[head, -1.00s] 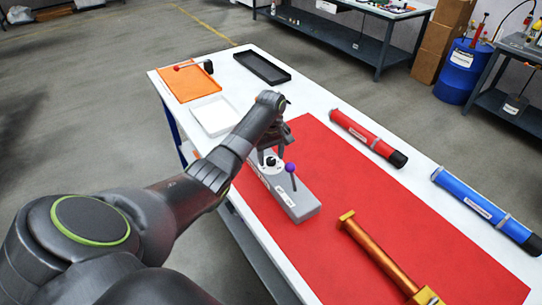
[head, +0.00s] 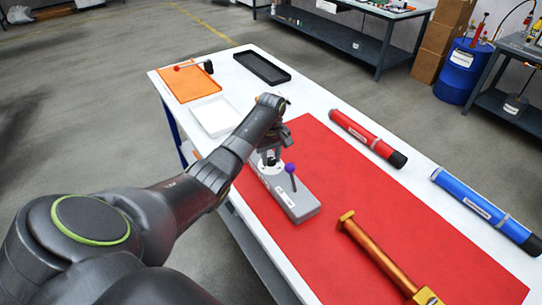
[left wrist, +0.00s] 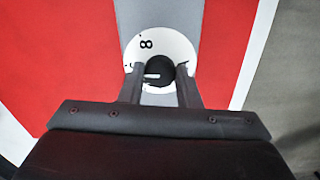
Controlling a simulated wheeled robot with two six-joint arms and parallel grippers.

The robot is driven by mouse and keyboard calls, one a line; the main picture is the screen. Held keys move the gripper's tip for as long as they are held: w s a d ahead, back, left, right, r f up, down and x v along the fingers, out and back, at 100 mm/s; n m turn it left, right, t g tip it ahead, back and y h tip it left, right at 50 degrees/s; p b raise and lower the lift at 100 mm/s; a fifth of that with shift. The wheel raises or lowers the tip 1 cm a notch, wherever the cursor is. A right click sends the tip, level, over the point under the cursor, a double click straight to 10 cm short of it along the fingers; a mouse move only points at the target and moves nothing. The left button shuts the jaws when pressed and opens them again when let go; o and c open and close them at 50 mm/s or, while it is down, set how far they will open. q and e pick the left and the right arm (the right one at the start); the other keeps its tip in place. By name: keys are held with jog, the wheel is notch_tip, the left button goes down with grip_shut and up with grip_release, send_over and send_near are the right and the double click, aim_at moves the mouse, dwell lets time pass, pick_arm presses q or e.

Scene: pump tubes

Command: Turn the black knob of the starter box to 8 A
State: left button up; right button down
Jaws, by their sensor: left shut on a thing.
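The grey starter box (head: 300,205) lies on the red mat, with a lever topped by a purple ball (head: 290,168). Its white dial (left wrist: 175,42) shows the figure 8 on its upper left in the left wrist view. The black knob (left wrist: 160,71) stands in the dial's middle, with a white mark on it toward the left, not lined up with the 8. My left gripper (left wrist: 160,76) is shut on the knob, one finger on each side; it also shows above the box in the head view (head: 271,156). Other dial figures are hidden. My right gripper is out of view.
A red tube (head: 362,134), a blue tube (head: 480,205) and an orange tube with yellow ends (head: 378,250) lie right of the box. An orange tray (head: 185,85), a white tray (head: 213,115) and a black tray (head: 262,68) are at the table's far end.

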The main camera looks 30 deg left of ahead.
pick_arm(q)
jog(key=m+p, duration=0.2)
jog(key=shift+r+m+p, duration=0.3)
jog(key=m+p, duration=0.2)
jog(key=shift+m, duration=0.3)
jog(key=m+p, duration=0.1)
jog(key=m, duration=0.2)
jog(key=shift+f, duration=0.15)
jog(key=shift+m+p, duration=0.55)
jog(key=shift+m, duration=1.15)
jog(key=shift+w+f, duration=0.1)
jog(key=o, duration=1)
